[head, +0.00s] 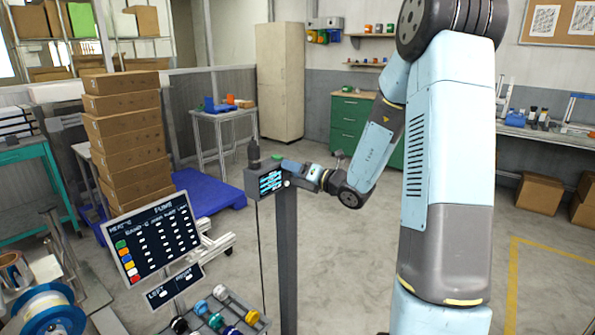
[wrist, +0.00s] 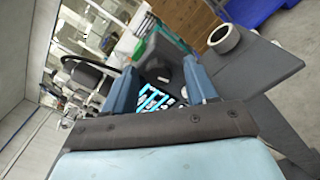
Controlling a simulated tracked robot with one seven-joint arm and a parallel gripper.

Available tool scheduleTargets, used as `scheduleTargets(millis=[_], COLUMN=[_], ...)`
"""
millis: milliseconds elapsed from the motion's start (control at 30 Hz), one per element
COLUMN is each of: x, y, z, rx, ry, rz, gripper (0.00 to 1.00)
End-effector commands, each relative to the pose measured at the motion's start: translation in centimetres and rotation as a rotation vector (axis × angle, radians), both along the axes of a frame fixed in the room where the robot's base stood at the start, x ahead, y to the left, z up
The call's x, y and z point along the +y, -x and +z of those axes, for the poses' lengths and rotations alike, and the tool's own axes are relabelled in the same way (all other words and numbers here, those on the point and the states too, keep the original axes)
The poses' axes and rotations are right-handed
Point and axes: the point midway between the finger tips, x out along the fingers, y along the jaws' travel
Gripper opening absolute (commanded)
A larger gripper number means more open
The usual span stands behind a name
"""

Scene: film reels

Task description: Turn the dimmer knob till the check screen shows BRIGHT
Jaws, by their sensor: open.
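The check screen (head: 271,182) is lit with cyan on a dark grey box on top of a post. Its text is too small to read. It also shows, partly hidden, between my fingers in the wrist view (wrist: 152,99). My gripper (wrist: 162,88) is open, its two blue fingers apart, with nothing held. In the head view my gripper (head: 290,165) is close to the box's upper right; I cannot tell if it touches. A short round piece with a pale ring end (wrist: 225,38) stands right of my fingers. I cannot tell whether it is the dimmer knob.
The grey post (head: 287,260) stands on open floor. A dark chart board (head: 155,237) and a rack of coloured reels (head: 215,310) are at the front left. Stacked cartons (head: 125,130) and a blue pallet (head: 205,190) are behind.

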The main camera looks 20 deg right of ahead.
Motion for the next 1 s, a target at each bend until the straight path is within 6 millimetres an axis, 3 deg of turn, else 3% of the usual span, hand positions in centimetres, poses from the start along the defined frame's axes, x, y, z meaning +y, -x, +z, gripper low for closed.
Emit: scheduleTargets(millis=[67, 600, 633, 1000], x=[0.0, -0.1, -1.0, -0.3], y=[0.0, 0.0, 0.0, 0.0], z=[0.0, -0.1, -0.1, -0.2], rx=[0.0, 0.002, 0.002, -0.002], ry=[0.0, 0.0, 0.001, 0.01], rz=[0.0, -0.002, -0.002, -0.007], gripper=[0.52, 0.01, 0.01, 0.01])
